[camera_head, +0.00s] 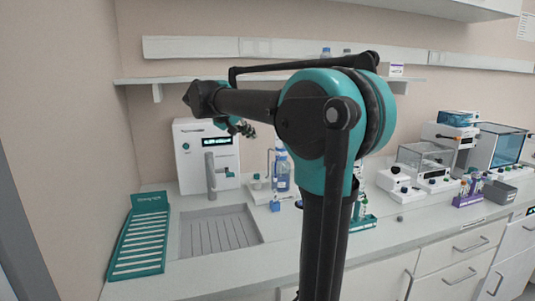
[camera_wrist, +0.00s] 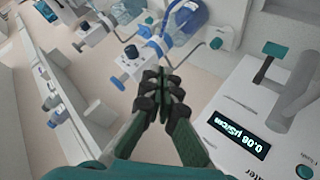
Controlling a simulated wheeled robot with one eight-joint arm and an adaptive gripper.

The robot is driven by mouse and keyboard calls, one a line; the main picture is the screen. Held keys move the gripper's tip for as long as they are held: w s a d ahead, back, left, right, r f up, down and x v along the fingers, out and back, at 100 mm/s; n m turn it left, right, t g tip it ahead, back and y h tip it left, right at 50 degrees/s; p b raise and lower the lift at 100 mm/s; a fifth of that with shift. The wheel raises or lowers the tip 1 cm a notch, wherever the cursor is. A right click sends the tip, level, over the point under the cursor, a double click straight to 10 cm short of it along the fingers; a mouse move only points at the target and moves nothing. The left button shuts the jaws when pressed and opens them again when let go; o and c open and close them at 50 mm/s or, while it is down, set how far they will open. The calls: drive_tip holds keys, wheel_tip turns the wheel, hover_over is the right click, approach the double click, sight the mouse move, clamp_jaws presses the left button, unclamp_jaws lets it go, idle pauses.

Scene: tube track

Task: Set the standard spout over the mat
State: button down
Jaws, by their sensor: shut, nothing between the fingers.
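A grey spout (camera_head: 210,172) stands on the front of a white water unit (camera_head: 185,150) in the head view. Its grey arm (camera_wrist: 296,85) also shows at the right of the wrist view, beside the lit display. I cannot tell whether a second spout is there. A grey ridged area (camera_head: 218,232), probably the mat, lies in the counter in front of the unit. My gripper (camera_wrist: 160,82) is shut and empty, its dark fingertips together and apart from the spout. In the head view the gripper (camera_head: 244,129) is small, partly hidden, in front of the unit.
A teal slotted rack (camera_head: 142,238) lies left of the ridged area. A blue-tinted bottle (camera_head: 281,172) stands right of the water unit, and also shows ahead of my fingers (camera_wrist: 186,20). Bench instruments (camera_head: 425,165) fill the right side. A wall shelf (camera_head: 190,81) runs above.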

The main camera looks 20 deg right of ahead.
approach(278, 157)
drive_tip(key=shift+w+x, duration=0.35)
drive_tip(key=shift+x, duration=2.75)
drive_tip(key=shift+a, duration=0.2)
drive_tip(key=shift+r, duration=0.1)
drive_tip(key=shift+s+d+n+t, duration=0.25)
drive_tip(key=shift+d+n+t, duration=0.05)
drive_tip(key=shift+n, duration=0.1)
